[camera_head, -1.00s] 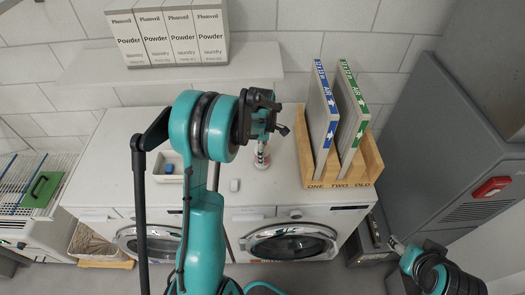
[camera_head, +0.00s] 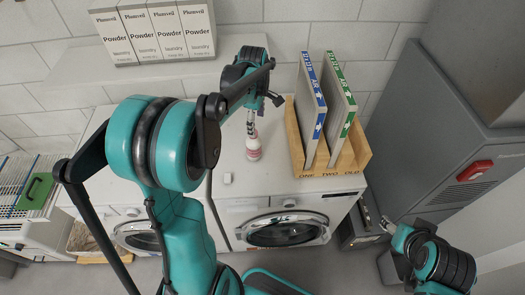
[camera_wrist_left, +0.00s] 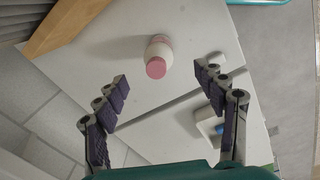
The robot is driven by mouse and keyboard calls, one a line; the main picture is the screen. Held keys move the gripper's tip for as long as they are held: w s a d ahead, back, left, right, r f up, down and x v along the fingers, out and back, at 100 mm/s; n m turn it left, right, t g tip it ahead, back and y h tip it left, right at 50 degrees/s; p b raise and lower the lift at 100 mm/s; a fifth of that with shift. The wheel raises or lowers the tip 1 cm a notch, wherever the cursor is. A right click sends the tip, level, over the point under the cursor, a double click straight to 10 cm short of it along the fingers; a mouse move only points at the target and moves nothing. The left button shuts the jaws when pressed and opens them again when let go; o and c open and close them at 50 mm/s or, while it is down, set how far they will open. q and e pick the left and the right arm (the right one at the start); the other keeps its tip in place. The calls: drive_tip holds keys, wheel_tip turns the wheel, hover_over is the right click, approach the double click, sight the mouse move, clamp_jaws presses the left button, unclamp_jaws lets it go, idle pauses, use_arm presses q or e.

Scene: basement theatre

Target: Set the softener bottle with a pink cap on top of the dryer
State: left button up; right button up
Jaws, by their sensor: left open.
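The softener bottle (camera_head: 253,148) is white and pink and stands upright on the white top of the right-hand front-loading machine (camera_head: 290,195). I cannot tell from the frames which machine is the dryer. In the left wrist view the bottle's pink cap (camera_wrist_left: 156,68) faces the camera, with the pale body (camera_wrist_left: 160,47) behind it. My left gripper (camera_wrist_left: 163,80) is open and empty, its fingers apart on either side of the view with the bottle between and beyond them. In the head view it is just above the bottle, partly hidden by my arm. My right gripper (camera_head: 385,224) is low at the right.
A wooden rack (camera_head: 361,156) with two upright boards stands right of the bottle. Powder boxes (camera_head: 155,32) stand on the shelf behind. A grey cabinet (camera_head: 430,130) is at right.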

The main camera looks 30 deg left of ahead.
use_arm(q)
drive_tip(key=s+d+r+m+t, duration=0.1)
drive_tip(key=s+d+m+t, duration=0.2)
drive_tip(key=s+d+m, duration=0.3)
drive_tip(key=s+d+r+m+t, duration=0.2)
drive_tip(key=s+d+m, duration=0.5)
drive_tip(key=s+m, duration=0.5)
drive_tip(key=shift+d+r+m+t, duration=0.15)
drive_tip(key=shift+r+m+t, duration=0.15)
drive_tip(key=shift+m+t, duration=0.55)
